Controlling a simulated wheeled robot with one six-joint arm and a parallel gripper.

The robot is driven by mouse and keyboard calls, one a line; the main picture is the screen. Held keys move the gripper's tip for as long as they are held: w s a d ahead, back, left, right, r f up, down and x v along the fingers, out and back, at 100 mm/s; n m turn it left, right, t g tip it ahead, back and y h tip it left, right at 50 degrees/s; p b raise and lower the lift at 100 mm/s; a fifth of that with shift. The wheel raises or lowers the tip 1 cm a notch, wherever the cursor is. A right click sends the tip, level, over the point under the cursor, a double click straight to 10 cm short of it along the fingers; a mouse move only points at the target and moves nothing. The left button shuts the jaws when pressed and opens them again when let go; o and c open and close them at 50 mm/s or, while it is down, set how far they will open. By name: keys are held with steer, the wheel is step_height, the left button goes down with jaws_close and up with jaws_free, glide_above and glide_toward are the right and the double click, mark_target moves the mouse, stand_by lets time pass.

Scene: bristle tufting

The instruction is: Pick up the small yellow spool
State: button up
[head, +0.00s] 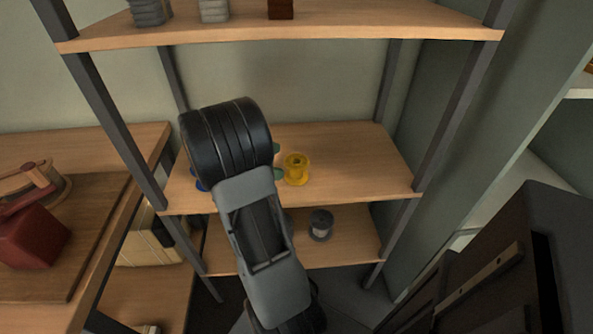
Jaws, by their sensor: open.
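The small yellow spool (297,169) stands upright on the middle wooden shelf, just right of my arm in the head view. It looks fully visible, with a wide flange at its base. My arm reaches up from the bottom of the picture and covers the left-centre part of this shelf. My gripper does not show; the arm's thick dark end hides whatever is behind it. I cannot tell how far the gripper is from the spool.
Green parts (279,174), apparently of another spool, and a blue piece (200,184) peek out beside my arm. A grey spool (320,225) stands on the lower shelf. Dark posts (446,125) and the upper shelf (330,27) frame the space. The middle shelf (370,165) is bare right of the yellow spool.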

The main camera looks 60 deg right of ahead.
mark_target(291, 161)
steer(key=shift+b+x, duration=0.75)
steer(key=shift+x, duration=1.85)
steer(key=shift+a+f, duration=0.1)
steer(key=shift+c, duration=0.3)
steer(key=c, duration=0.9)
